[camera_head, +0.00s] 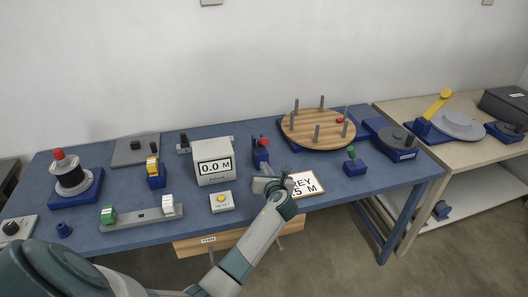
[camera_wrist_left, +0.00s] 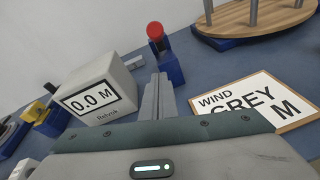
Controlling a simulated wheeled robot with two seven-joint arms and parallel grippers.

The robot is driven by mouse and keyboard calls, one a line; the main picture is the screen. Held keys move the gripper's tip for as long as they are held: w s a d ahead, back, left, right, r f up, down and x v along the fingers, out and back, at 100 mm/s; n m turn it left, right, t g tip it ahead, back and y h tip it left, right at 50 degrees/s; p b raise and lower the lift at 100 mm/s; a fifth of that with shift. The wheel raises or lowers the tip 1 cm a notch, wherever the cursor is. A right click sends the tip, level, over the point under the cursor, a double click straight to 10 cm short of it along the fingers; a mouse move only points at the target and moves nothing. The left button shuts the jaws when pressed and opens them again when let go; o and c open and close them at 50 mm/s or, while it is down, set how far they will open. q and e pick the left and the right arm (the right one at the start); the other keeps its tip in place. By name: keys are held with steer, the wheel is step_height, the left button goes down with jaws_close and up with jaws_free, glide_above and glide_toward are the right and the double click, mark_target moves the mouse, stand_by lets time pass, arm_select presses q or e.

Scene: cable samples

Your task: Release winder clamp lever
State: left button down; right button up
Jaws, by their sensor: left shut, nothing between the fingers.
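The winder (camera_head: 318,129) is a round wooden disc with several upright grey pegs, at the back right of the blue table; its rim shows in the left wrist view (camera_wrist_left: 255,21). A blue block with a green-knobbed lever (camera_head: 351,156) stands in front of it. A blue stand with a red knob (camera_head: 262,150) stands left of the winder and also shows in the left wrist view (camera_wrist_left: 170,63). I cannot tell which lever is the winder's clamp. My left gripper (camera_head: 266,184) is shut and empty, in front of the red-knobbed stand, beside the sign.
A sign reading WIND GREY (camera_wrist_left: 262,105) lies right of my gripper. A white 0.0 M display box (camera_head: 214,163) and a yellow-button box (camera_head: 221,202) are to its left. A second table (camera_head: 460,150) at right holds a yellow lever (camera_head: 437,104). Clear blue tabletop lies around the green-knobbed block.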

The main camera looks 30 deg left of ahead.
mark_target(262, 142)
arm_select(q)
steer(key=w+a+r+p, duration=0.2)
steer(key=w+a, duration=0.1)
steer(key=w, duration=0.2)
steer(key=shift+a+r, duration=0.15)
steer(key=shift+a, duration=0.15)
steer(key=shift+w+r, duration=0.1)
stand_by(0.3)
